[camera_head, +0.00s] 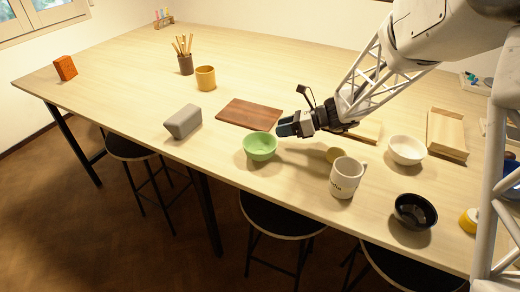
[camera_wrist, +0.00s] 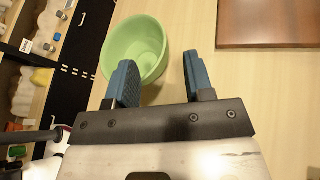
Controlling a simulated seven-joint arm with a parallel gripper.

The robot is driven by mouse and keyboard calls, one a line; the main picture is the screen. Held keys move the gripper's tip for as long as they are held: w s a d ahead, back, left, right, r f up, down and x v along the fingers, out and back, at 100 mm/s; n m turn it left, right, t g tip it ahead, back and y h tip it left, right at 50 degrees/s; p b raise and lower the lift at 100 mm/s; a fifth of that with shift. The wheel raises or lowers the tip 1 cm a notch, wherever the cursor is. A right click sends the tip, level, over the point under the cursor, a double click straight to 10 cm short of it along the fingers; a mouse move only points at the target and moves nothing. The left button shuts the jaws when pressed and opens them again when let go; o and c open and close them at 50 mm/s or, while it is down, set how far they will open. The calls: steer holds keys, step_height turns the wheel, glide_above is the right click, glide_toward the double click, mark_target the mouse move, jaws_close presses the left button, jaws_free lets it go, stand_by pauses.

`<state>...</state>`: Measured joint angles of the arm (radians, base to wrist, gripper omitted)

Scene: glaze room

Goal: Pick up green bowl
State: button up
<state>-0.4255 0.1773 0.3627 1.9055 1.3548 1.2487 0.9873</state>
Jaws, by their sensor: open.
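The green bowl (camera_head: 260,146) stands upright on the table near its front edge in the head view. My gripper (camera_head: 281,130) is just to the right of the bowl and a little above the table there. In the wrist view the green bowl (camera_wrist: 138,46) lies ahead of the left fingertip, partly hidden by it. The bowl looks empty.
A dark wooden board (camera_head: 249,114) lies just behind the bowl. A grey block (camera_head: 183,121) lies to the left. A white mug (camera_head: 346,177), a white bowl (camera_head: 406,150) and a black bowl (camera_head: 416,211) stand to the right. The table's front edge is close to the bowl.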

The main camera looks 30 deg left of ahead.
mark_target(257, 135)
steer(key=shift+a+f, duration=0.1)
steer(key=shift+a, duration=0.1)
steer(key=shift+s+a, duration=0.15)
steer(key=shift+x, duration=2.45)
steer(key=shift+s, duration=0.1)
jaws_close()
